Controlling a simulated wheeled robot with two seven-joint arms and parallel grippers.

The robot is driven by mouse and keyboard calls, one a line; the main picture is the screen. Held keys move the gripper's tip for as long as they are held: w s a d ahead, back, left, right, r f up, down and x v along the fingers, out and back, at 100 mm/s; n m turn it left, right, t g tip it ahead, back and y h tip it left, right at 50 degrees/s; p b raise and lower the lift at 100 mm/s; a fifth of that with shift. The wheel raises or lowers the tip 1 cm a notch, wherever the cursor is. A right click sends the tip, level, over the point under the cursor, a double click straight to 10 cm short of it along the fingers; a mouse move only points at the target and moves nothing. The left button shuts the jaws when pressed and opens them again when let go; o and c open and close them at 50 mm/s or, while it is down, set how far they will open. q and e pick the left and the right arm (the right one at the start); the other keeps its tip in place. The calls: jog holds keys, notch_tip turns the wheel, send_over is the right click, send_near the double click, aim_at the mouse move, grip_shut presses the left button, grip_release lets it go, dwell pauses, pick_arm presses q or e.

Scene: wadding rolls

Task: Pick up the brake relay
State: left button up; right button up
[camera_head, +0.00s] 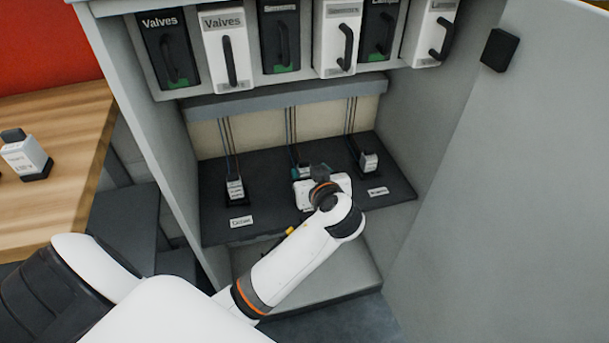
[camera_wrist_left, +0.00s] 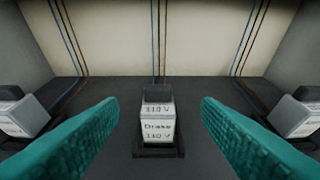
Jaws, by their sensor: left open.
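The brake relay (camera_wrist_left: 159,122) stands upright on a black base in the middle of the left wrist view. It is a white block with a dark top, and its label appears to read "Brake" and "110 V". My left gripper (camera_head: 303,172) is open, with its two teal fingers apart on either side of the relay in the wrist view. Clear gaps show between the fingers and the relay. In the head view my left wrist and gripper mostly hide the middle relay. My right gripper is not in view.
Similar relays stand on the dark cabinet shelf (camera_head: 262,204) to the left (camera_head: 235,188) and right (camera_head: 369,162), with wires behind. Handled modules (camera_head: 228,62) hang above. The cabinet door (camera_head: 510,190) is at the right. A wooden table (camera_head: 60,130) at left holds another relay (camera_head: 26,155).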

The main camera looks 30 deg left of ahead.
aim_at(305, 165)
pick_arm(q)
jog(key=b+x, duration=0.1)
jog(key=x, duration=0.4)
jog(key=shift+a, duration=0.15)
jog(key=shift+r, duration=0.1)
jog(key=shift+c, duration=0.4)
jog(key=c, duration=1)
